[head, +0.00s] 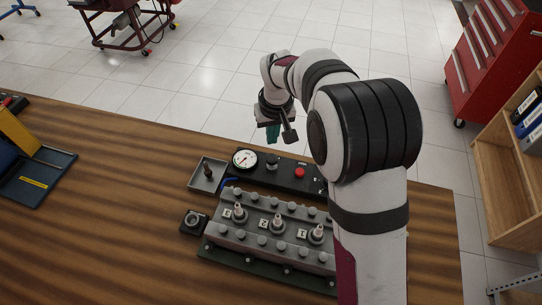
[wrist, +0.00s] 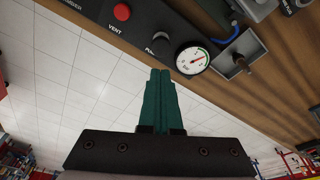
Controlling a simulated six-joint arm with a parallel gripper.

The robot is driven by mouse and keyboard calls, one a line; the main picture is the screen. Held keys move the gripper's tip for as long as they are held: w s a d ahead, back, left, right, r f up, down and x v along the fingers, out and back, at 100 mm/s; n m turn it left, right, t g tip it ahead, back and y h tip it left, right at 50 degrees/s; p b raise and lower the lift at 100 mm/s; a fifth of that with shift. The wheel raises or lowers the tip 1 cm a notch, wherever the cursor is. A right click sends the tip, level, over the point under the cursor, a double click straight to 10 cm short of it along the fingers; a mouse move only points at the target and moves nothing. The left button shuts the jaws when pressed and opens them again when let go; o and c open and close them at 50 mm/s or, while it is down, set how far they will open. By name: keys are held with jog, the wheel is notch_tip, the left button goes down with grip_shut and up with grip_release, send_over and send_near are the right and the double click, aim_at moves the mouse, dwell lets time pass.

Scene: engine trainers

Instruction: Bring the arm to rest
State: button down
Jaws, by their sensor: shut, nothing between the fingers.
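My gripper (head: 272,132) is raised above the far edge of the wooden table in the head view, behind the black gauge panel. Its green fingers (wrist: 160,100) are pressed together in the wrist view, with nothing between them. The fingers point toward the panel and appear apart from it. My white arm with black bands rises at the right of the head view and bends over to the left.
The black panel (head: 270,176) carries a dial gauge (head: 244,159) and a red button (head: 300,172). A grey engine block (head: 265,246) stands before it. A small tray (head: 202,180) sits left. A red cabinet (head: 490,60) and wooden shelf (head: 505,175) stand right.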

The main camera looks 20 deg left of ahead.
jog(key=shift+r, duration=0.2)
jog(key=s+d+r+m, duration=0.4)
jog(key=s+d+r, duration=0.3)
jog(key=d, duration=0.3)
jog(key=s+d+m+g, duration=0.1)
jog(key=s+d+m, duration=0.2)
jog(key=s, duration=0.9)
jog(key=s+d+m+g, duration=0.1)
jog(key=s+d+m, duration=0.3)
jog(key=s+d, duration=0.3)
jog(key=s, duration=0.4)
jog(key=shift+s+r+m+y, duration=0.15)
jog(key=shift+s+m+y, duration=0.15)
jog(key=shift+s, duration=0.1)
